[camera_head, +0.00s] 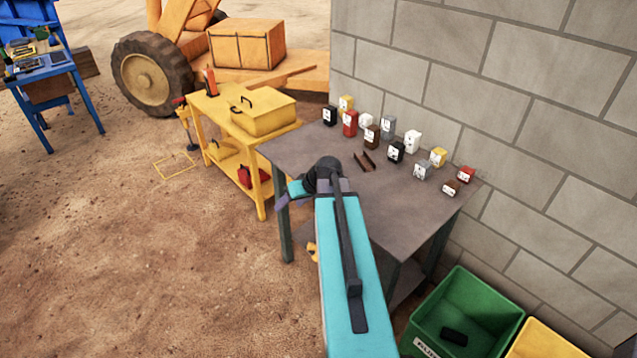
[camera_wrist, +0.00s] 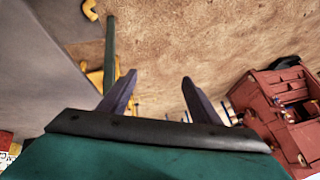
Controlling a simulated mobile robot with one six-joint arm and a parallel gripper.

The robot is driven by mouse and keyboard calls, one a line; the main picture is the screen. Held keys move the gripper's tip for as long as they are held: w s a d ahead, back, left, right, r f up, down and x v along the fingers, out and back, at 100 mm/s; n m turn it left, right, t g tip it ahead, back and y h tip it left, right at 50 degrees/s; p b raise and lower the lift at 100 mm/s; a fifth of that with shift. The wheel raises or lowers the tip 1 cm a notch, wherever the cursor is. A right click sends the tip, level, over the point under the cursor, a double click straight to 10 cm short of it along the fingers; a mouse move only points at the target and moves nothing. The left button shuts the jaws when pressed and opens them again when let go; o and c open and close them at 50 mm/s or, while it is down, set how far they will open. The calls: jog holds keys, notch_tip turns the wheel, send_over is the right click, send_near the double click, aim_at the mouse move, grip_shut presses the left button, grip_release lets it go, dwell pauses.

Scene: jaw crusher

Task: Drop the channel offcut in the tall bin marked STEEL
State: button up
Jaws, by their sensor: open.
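The channel offcut (camera_head: 365,160) is a small dark brown U-shaped piece. It lies on the grey metal table (camera_head: 300,150), towards its back left, in front of the row of small blocks. My gripper (camera_wrist: 157,85) is open, with nothing between its two purple fingers. In the head view my gripper (camera_head: 284,200) is at the table's left edge, apart from the offcut and partly hidden by my arm. The offcut does not show in the wrist view. I cannot make out a tall bin marked STEEL in either view.
Several small labelled blocks (camera_head: 372,137) stand along the table's wall side. A green bin (camera_head: 462,312), its label partly cut off, holds a dark object, beside a yellow bin (camera_head: 548,342). A yellow bench (camera_head: 235,130) stands left of the table. Open dirt ground lies left.

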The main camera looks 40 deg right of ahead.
jog(key=s+a+f+n+g+b, duration=0.1)
jog(key=s+a+f+g, duration=0.1)
jog(key=a+f, duration=0.55)
jog(key=s+a+f+g+b, duration=0.15)
jog(key=a+f, duration=0.25)
jog(key=a, duration=0.7)
jog(key=s+a+f+n+g, duration=0.1)
jog(key=s+a+f+g, duration=0.3)
jog(key=a, duration=0.5)
jog(key=s+a+f+g+b, duration=0.1)
jog(key=s+f+b, duration=0.5)
jog(key=f, duration=0.7)
jog(key=s+a+f+g+h+b, duration=0.1)
jog(key=s+f+g+b, duration=0.1)
jog(key=s+f+b, duration=0.5)
jog(key=s+a+f+g+b, duration=0.1)
jog(key=s+f+b, duration=0.5)
jog(key=s+f, duration=0.6)
notch_tip(320, 180, down, 7)
jog(key=shift+a+f+h+b, duration=0.1)
jog(key=shift+a+h+b, duration=0.25)
jog(key=shift+a, duration=0.25)
jog(key=shift+g, duration=0.25)
jog(key=c, duration=0.7)
jog(key=shift+d, duration=0.1)
